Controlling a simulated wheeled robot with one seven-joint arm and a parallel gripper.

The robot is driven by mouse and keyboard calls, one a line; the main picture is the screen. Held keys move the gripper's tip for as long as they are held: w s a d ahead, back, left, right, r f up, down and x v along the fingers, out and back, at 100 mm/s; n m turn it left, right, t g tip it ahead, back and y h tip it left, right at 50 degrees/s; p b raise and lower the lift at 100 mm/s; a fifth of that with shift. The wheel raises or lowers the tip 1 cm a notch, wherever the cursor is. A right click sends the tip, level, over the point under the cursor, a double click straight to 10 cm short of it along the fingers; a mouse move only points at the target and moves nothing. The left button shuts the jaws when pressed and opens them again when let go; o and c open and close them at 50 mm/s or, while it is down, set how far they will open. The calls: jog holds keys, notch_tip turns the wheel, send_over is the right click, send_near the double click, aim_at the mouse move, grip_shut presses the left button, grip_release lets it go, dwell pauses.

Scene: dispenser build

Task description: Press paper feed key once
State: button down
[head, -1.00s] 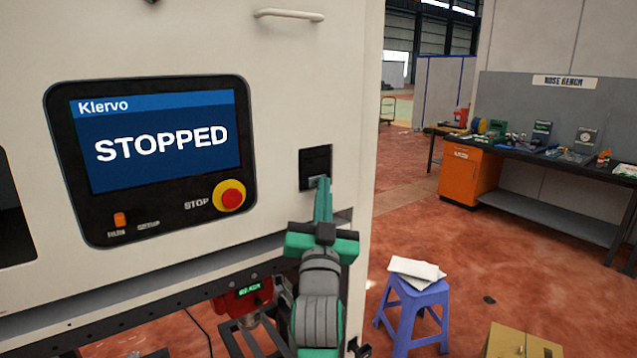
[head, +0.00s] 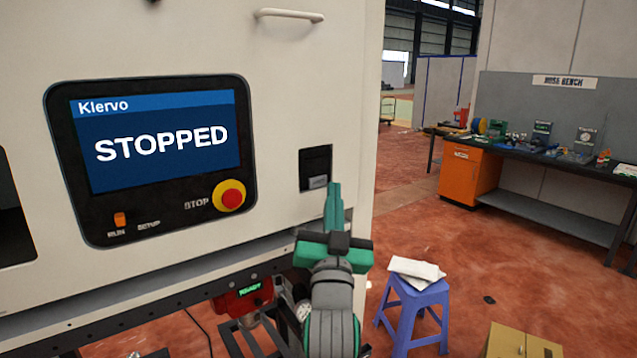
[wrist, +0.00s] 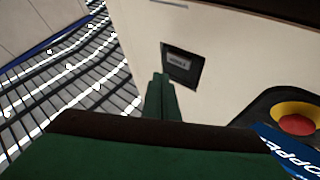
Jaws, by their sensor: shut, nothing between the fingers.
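A small black panel (head: 315,160) with a grey key (head: 317,182) at its lower part is set in the cream machine front, right of the screen. In the wrist view the panel (wrist: 181,66) shows ahead of the fingertips with a grey labelled key (wrist: 178,60); the label is too small to read surely. My gripper (head: 335,188) is shut and empty. In the head view its green fingertips are just right of and slightly below the panel, apart from the key. In the wrist view the fingertips (wrist: 160,78) are at the panel's lower left.
The screen (head: 158,140) reads STOPPED. A red STOP button (head: 231,197) on yellow and an orange switch (head: 119,219) sit below it. A red device (head: 243,298) hangs under the machine. A blue stool (head: 414,305) with papers stands right. The floor beyond is open.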

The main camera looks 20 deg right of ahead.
jog(key=s, duration=0.1)
jog(key=s+d, duration=0.1)
jog(key=s, duration=0.1)
dwell(0.7)
jog(key=s+a+f+n+g+y, duration=0.1)
jog(key=a+f, duration=0.2)
jog(key=f, duration=0.8)
jog(key=s+a+f+y, duration=0.1)
jog(key=a+f, duration=0.2)
jog(key=f, duration=0.7)
jog(key=s+a+f+n+g+y, duration=0.1)
jog(key=s+a+f, duration=0.2)
jog(key=s+f, duration=0.35)
jog(key=s+a+f+n+g+y, duration=0.1)
jog(key=s+a+f, duration=0.25)
jog(key=f, duration=0.65)
jog(key=s+a+f+n+g+y, duration=0.1)
jog(key=s+f, duration=0.3)
jog(key=s, duration=0.6)
jog(key=s+a+f+n+g+y, duration=0.1)
jog(key=s+a+f, duration=0.2)
jog(key=s, duration=0.7)
jog(key=s+a+f+n+g+y, duration=0.1)
jog(key=s+f, duration=0.4)
jog(key=s, duration=0.6)
jog(key=shift+a+g, duration=0.5)
jog(key=shift+a, duration=0.5)
